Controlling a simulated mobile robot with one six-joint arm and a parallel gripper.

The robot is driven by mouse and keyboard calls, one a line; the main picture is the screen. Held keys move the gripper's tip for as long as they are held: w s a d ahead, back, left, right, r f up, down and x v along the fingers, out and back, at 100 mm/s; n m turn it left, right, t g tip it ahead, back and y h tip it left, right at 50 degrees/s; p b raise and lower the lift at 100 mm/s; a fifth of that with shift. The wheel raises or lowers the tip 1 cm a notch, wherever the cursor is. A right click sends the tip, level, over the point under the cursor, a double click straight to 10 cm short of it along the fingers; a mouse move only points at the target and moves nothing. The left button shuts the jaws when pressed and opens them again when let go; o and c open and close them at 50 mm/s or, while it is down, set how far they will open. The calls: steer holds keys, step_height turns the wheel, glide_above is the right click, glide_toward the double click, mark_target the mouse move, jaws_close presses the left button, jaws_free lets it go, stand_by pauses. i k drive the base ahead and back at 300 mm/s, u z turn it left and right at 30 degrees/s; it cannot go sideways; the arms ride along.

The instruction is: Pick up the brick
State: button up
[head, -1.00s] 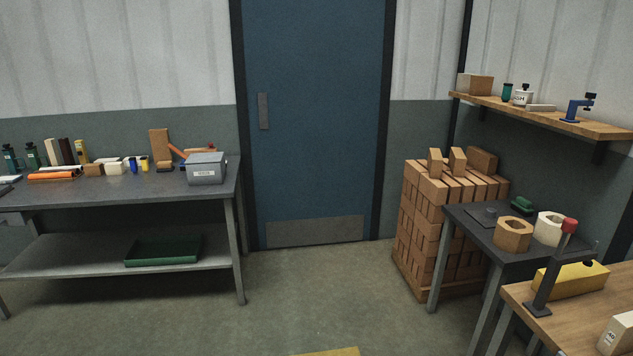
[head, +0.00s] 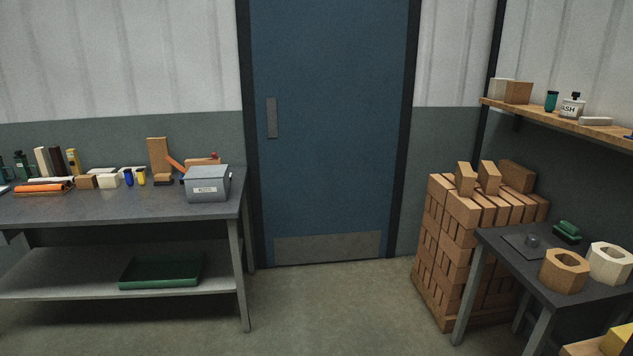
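A tall stack of orange-brown bricks (head: 452,245) stands on the floor right of the door in the head view. On top, two bricks stand upright, a left one (head: 466,179) and a right one (head: 489,178). Another brick (head: 517,176) rests behind them at the back of the stack. A brown brick-like block (head: 157,156) stands upright at the back of the left workbench; I cannot tell if it is a brick. My gripper is not in view.
A grey workbench (head: 110,205) on the left holds a grey box (head: 206,184) and small items. A dark table (head: 520,270) with two ring-shaped blocks stands close in front of the stack. A wall shelf (head: 560,115) hangs above. Floor before the blue door (head: 330,130) is clear.

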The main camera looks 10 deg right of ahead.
mark_target(465, 178)
steer(key=z, duration=0.05)
steer(key=i, duration=2.35)
steer(key=z, duration=0.4)
steer(key=i, duration=1.2)
steer(key=z, duration=0.15)
